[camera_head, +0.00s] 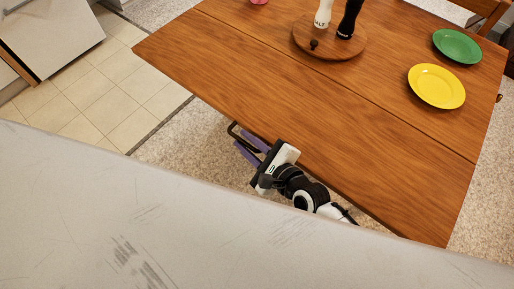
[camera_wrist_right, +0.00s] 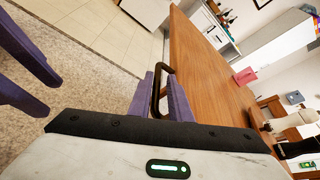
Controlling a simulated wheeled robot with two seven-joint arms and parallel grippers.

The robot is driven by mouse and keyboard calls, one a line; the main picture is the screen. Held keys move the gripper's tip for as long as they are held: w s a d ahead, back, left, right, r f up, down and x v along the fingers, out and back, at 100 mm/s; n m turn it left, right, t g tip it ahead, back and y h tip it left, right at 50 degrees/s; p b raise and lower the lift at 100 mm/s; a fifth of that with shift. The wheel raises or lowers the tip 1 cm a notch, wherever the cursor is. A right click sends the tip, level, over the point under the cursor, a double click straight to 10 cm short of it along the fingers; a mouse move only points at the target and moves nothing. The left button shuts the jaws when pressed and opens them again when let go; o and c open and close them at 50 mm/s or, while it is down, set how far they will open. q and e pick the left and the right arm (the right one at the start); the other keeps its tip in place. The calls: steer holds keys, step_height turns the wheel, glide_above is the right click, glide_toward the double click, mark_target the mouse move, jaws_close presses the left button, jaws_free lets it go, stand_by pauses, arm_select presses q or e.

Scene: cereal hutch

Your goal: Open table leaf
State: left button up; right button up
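The wooden table (camera_head: 255,75) has a long seam (camera_head: 360,95) across its top, with a leaf (camera_head: 330,140) on the near side. The tabletop also shows in the right wrist view (camera_wrist_right: 205,75), seen along its edge. A black handle (camera_head: 234,131) sticks out at the leaf's near edge. My right gripper (camera_head: 244,146) is at this handle. In the right wrist view its purple fingers lie close on both sides of the black handle (camera_wrist_right: 157,88).
A round wooden tray (camera_head: 301,37) holds a white and a black shaker. A yellow plate (camera_head: 436,86) and a green plate (camera_head: 457,46) lie at the right. A white cabinet (camera_head: 50,35) stands at upper left. A pale surface hides the head view's bottom.

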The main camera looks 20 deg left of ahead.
steer(key=v, duration=0.8)
steer(key=shift+d+r+p, duration=0.15)
steer(key=shift+d+p, duration=0.1)
steer(key=shift+p, duration=0.1)
steer(key=shift+s, duration=0.15)
